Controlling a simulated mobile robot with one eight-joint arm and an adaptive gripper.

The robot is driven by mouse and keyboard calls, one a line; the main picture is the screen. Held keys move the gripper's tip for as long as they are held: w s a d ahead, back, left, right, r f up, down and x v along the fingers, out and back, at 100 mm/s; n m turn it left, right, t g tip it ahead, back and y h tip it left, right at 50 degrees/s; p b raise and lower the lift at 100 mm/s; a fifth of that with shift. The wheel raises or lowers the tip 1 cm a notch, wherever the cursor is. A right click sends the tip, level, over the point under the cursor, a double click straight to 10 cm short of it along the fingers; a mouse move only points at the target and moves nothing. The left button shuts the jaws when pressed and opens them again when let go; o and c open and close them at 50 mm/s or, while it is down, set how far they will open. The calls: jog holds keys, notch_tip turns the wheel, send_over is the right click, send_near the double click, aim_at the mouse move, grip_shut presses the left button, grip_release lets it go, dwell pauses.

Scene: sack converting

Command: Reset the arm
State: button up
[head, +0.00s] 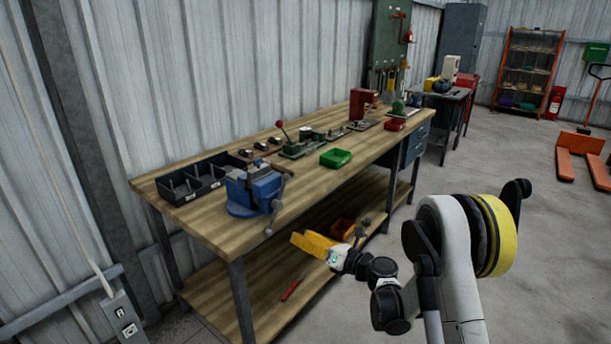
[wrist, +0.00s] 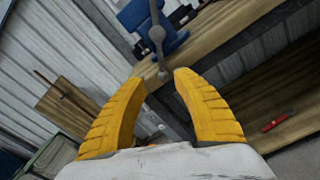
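My arm reaches in from the right of the head view, bent, with its gripper (head: 316,244) in front of the workbench (head: 215,228), by the front edge of its top. In the wrist view, the two yellow ridged fingers of the gripper (wrist: 160,78) stand apart with nothing between them. A blue vise (head: 255,190) is fixed at the bench's front left corner. It also shows beyond the fingertips in the wrist view (wrist: 168,38), apart from them.
The bench top holds a black divided bin (head: 197,180), a green tray (head: 335,158) and a red press (head: 362,104). Open floor lies right, with an orange pallet jack (head: 581,145) farther back.

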jog(key=s+d+r+n+g+h, duration=0.2)
jog(key=s+d+r+n+h, duration=0.1)
jog(key=s+r+n, duration=0.4)
jog(key=s+d+r+n+g+h, duration=0.1)
jog(key=s+d+r+n+h, duration=0.2)
jog(key=s+r+n, duration=0.35)
jog(key=s+d+f+n+h, duration=0.1)
jog(key=s+d+n, duration=0.3)
jog(key=s, duration=0.4)
jog(key=s+d+f+n+h, duration=0.1)
jog(key=s+d+n+h, duration=0.3)
jog(key=s+n, duration=0.3)
jog(key=s+d+f+n+h, duration=0.1)
jog(key=s+d+n+h, duration=0.2)
jog(key=s+d+n, duration=0.3)
jog(key=s, duration=0.2)
jog(key=shift+s+g, duration=0.35)
jog(key=shift+g, duration=0.05)
jog(key=shift+d+n, duration=0.1)
jog(key=shift+n, duration=0.15)
